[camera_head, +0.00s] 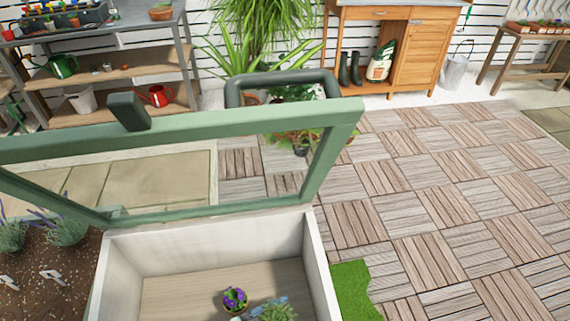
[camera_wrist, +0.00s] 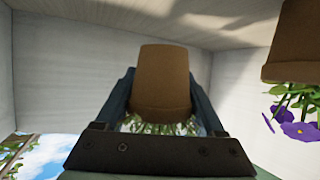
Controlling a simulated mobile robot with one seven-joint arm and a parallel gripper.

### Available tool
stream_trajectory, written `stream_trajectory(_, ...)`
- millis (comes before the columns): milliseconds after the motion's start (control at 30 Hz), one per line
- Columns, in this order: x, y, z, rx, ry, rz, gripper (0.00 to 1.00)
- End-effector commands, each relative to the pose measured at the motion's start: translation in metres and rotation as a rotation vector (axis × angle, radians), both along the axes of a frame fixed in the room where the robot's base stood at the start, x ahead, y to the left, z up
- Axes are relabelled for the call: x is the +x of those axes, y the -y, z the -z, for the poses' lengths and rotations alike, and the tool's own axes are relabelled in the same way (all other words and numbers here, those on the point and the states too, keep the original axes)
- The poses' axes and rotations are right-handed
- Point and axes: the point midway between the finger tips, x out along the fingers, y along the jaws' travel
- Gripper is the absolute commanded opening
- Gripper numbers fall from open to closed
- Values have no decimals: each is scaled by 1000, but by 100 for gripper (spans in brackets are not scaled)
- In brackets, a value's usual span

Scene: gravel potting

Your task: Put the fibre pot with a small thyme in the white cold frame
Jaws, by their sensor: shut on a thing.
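The fibre pot (camera_wrist: 160,75) is plain brown and sits between the two dark fingers of my gripper (camera_wrist: 161,82), which are shut on it. The wrist view looks upside down, with the thyme's small green leaves (camera_wrist: 158,126) below the pot. The thyme (camera_head: 277,312) also shows at the bottom edge of the head view, inside the white cold frame (camera_head: 205,239). The cold frame's pale walls surround the pot in the wrist view (camera_wrist: 60,70). I cannot tell whether the pot touches the floor. My gripper is mostly cut off in the head view.
A pot with purple flowers (camera_head: 235,299) stands on the cold frame's floor, left of the thyme; it also shows at the right in the wrist view (camera_wrist: 292,45). The green-framed lid (camera_head: 340,135) is raised. Bare floor (camera_head: 180,295) lies left of the purple flowers.

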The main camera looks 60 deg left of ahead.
Motion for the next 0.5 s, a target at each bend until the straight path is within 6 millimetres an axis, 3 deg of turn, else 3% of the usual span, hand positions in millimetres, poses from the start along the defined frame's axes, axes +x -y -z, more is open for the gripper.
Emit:
stream_trajectory(200,0,0,32,-1,0,0,12)
stream_trajectory(500,0,0,36,0,0,0,12)
